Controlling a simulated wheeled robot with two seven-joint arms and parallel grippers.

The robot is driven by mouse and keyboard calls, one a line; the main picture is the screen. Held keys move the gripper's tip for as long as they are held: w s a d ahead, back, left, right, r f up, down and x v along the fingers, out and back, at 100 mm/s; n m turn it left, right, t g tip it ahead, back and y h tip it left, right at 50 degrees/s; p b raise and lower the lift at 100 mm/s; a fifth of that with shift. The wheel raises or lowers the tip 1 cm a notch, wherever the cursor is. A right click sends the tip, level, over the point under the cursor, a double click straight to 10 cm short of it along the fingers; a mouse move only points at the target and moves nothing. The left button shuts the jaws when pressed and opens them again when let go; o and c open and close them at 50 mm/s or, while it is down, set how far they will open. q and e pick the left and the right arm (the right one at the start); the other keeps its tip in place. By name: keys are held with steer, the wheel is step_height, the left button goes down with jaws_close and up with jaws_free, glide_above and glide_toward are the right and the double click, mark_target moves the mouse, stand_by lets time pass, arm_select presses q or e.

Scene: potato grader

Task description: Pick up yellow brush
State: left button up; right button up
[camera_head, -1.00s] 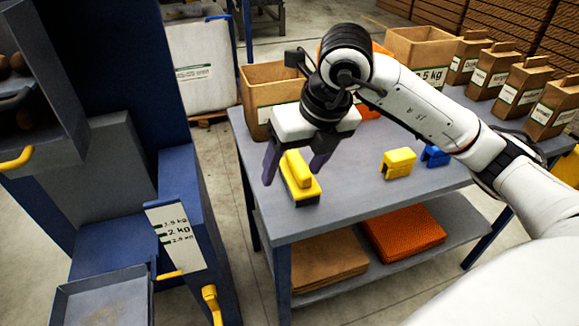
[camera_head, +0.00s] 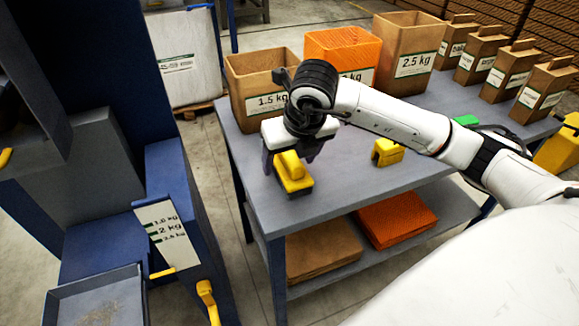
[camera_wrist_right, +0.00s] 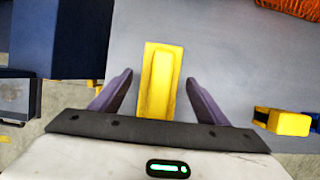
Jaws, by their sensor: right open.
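The yellow brush (camera_head: 291,172), with a dark base, lies on the grey table (camera_head: 345,180) near its left front edge. In the right wrist view the brush (camera_wrist_right: 160,80) stands lengthwise between the two fingers. My right gripper (camera_head: 289,160) is just above and behind the brush, pointing down. Its purple fingers are spread, with a gap on each side of the brush in the wrist view (camera_wrist_right: 160,94). The gripper partly hides the far end of the brush in the head view. My left gripper is not in view.
Another yellow object (camera_head: 387,152) sits to the right on the table. A 1.5 kg brown bag (camera_head: 262,88), an orange bag (camera_head: 342,52) and a 2.5 kg bag (camera_head: 408,52) stand behind. A blue machine (camera_head: 180,205) stands left. The table is clear in front of the right arm.

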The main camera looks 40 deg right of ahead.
mark_target(290, 153)
steer(key=shift+f, duration=0.1)
steer(key=shift+c, duration=0.5)
steer(key=shift+w, duration=0.1)
steer(key=c, duration=1.1)
steer(key=shift+c, duration=0.2)
step_height(290, 153, up, 10)
steer(key=shift+r, duration=0.1)
